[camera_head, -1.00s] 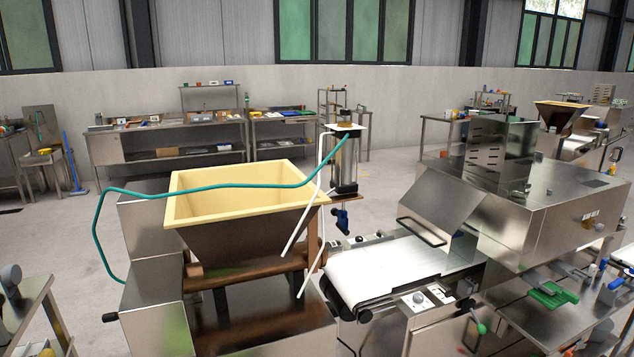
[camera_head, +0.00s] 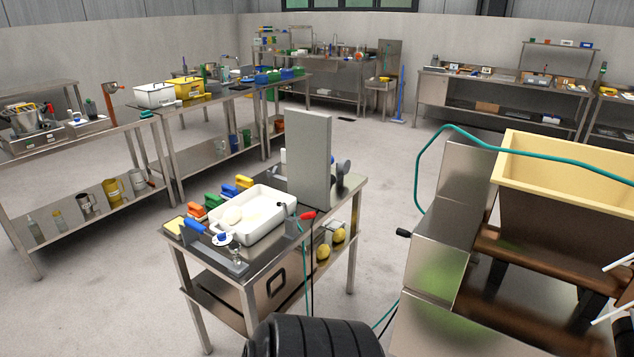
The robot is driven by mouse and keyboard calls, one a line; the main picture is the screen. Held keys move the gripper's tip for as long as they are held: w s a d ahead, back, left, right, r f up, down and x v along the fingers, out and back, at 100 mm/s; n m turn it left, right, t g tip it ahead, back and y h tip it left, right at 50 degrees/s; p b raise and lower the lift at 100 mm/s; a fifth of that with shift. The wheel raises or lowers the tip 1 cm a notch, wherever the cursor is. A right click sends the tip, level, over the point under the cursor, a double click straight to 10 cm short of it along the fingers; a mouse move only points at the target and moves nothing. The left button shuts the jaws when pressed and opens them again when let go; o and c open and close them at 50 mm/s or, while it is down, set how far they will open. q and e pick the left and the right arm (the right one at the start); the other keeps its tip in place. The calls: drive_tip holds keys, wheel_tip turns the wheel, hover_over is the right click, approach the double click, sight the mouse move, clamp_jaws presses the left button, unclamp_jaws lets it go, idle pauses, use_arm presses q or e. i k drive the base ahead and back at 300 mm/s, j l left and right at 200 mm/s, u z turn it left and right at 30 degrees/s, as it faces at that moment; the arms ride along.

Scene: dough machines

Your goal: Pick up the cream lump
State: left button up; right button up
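A cream lump (camera_head: 233,215) appears to lie in a white tray (camera_head: 262,238) on a small steel table in the middle of the head view. A second pale, flatter shape lies beside it in the tray, and I cannot tell their edges apart clearly. A black ribbed part at the bottom centre appears to be mine.
The small table (camera_head: 262,262) also holds coloured-handled tools and an upright grey panel (camera_head: 309,160). A yellow-lined hopper machine (camera_head: 560,165) stands at right, with a green hose. Long benches (camera_head: 90,140) stand at left. Grey floor is open between them.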

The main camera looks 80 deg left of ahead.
sight(232, 215)
drive_tip(key=u, duration=3.25)
drive_tip(key=i+j+z, duration=0.45)
drive_tip(key=i, duration=0.1)
